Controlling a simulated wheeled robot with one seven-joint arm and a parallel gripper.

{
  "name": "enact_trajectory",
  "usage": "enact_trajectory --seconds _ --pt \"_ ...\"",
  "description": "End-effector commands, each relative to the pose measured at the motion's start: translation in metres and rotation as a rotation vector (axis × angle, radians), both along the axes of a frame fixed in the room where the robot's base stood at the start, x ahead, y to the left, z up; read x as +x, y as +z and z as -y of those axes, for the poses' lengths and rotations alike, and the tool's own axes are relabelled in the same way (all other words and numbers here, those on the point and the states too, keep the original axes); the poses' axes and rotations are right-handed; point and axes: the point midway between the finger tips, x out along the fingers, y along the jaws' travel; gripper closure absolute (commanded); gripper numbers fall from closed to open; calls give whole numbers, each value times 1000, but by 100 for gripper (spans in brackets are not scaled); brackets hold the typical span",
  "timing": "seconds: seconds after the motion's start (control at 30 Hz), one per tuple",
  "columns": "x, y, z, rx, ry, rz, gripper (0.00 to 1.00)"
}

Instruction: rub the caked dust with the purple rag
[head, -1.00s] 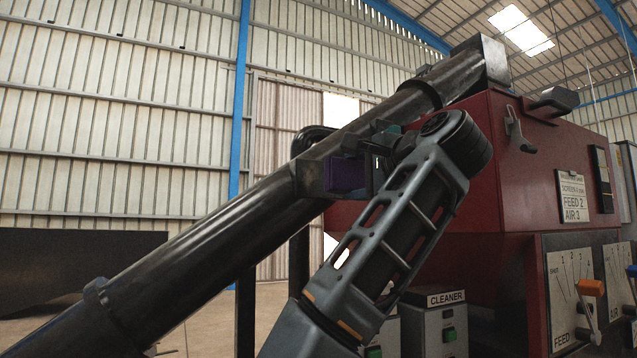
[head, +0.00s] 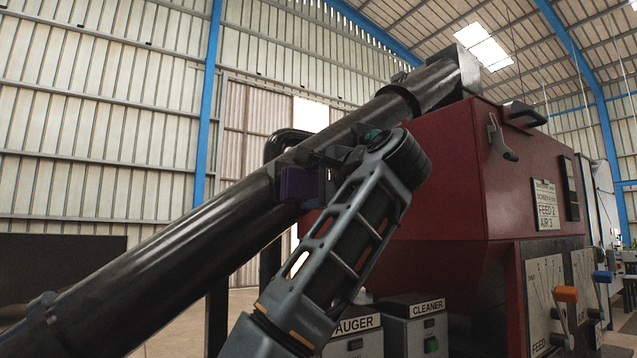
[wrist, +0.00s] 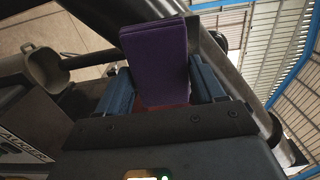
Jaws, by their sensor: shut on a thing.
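The purple rag (head: 298,184) is a flat folded block beside the black slanted auger tube in the head view. It also shows in the wrist view (wrist: 156,60), standing up between the blue fingers. My gripper (wrist: 160,85) is shut on the rag. In the head view my gripper (head: 325,170) is partly hidden by my own arm, in front of the tube (head: 180,240). I cannot tell if the rag touches the tube. I cannot make out the caked dust in these frames.
The red hopper (head: 430,180) stands right of my arm, with a lever on its side. Control boxes marked AUGER (head: 356,335) and CLEANER (head: 415,325) stand below. A lever panel (head: 545,290) is at the lower right. A dark low block (head: 60,265) is at left.

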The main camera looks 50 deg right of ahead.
Motion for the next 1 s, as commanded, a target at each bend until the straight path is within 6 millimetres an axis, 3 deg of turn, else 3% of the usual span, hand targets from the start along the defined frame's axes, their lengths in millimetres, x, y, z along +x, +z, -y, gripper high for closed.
enact_trajectory --seconds 0.37,0.43,0.6,1.0 --pt "47 1 14 2 0 -2 66" --pt "45 15 14 0 -2 2 66" --pt "45 29 13 1 -1 1 66" --pt "45 36 13 1 -1 1 66"
